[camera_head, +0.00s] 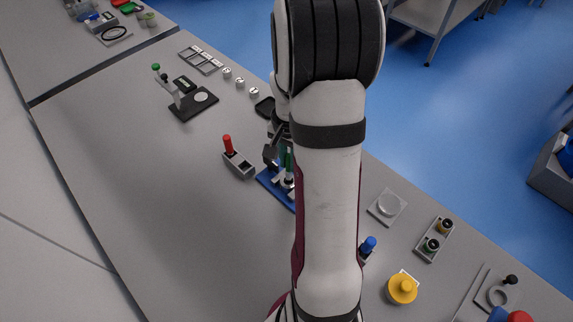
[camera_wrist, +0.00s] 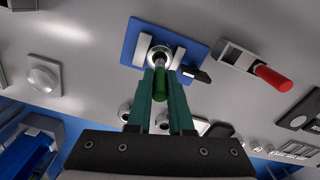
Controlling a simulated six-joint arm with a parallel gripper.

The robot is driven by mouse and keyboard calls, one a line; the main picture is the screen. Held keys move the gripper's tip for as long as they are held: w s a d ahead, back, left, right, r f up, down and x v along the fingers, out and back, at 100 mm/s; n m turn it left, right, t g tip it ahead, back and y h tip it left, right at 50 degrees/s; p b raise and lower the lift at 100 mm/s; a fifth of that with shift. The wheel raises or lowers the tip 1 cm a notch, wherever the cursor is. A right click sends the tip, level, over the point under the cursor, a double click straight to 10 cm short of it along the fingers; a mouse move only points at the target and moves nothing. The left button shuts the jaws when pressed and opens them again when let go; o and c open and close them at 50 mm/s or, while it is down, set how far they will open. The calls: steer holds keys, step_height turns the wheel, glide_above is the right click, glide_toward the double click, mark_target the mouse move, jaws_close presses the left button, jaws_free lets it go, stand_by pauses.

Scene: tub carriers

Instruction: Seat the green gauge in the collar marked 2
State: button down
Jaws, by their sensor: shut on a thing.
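The green gauge (camera_wrist: 160,84) is held between the green fingers of my gripper (camera_wrist: 161,78) in the wrist view. Its far end points at a bright metal collar (camera_wrist: 159,52) on a blue plate (camera_wrist: 134,40). The gauge overlaps the collar's lower edge in the picture; I cannot tell whether its tip is inside. No number on the collar is readable. In the head view, my gripper (camera_head: 286,165) is over the blue plate (camera_head: 268,181), partly hidden by my arm; a little green shows there.
A grey holder with a red-handled piece (camera_head: 228,145) lies close beside the plate. A black stand (camera_head: 193,104) and small metal discs (camera_head: 240,82) are farther back. A blue-topped piece (camera_head: 368,244) and yellow knob (camera_head: 402,288) are nearer. The table's left part is clear.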

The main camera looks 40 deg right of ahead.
step_height(320, 180, down, 3)
steer(key=shift+f, duration=0.15)
steer(key=shift+f, duration=0.1)
steer(key=c, duration=0.8)
jaws_free()
